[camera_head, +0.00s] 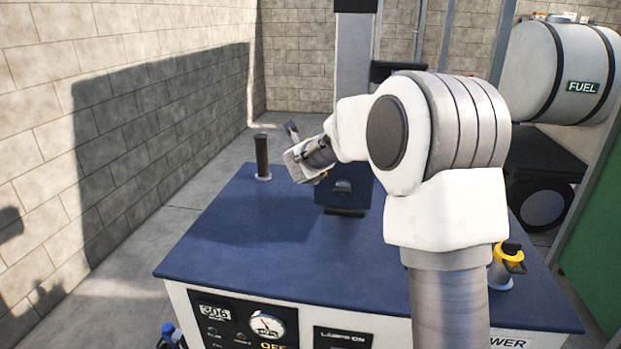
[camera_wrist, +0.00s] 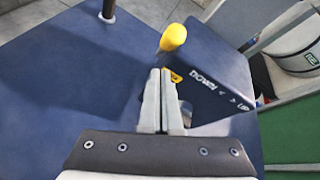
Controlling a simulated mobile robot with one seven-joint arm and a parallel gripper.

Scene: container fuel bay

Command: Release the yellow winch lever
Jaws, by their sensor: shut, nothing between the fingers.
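The yellow winch lever shows in the wrist view as a rounded yellow knob (camera_wrist: 173,38), just beyond and slightly right of my fingertips. It stands beside a dark blue panel (camera_wrist: 212,75) marked "DOWN". A smaller yellow patch (camera_wrist: 172,76) shows right by the fingertips; I cannot tell whether they touch it. My gripper (camera_wrist: 161,72) is shut with nothing between its fingers. The rest of the lever is hidden there.
A dark upright post (camera_head: 262,157) stands on the blue console top (camera_head: 240,235), left of my gripper. A yellow-topped fitting (camera_head: 510,256) stands at the right edge. A fuel tank (camera_head: 560,75) is behind right. The console's left and front-middle top is clear.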

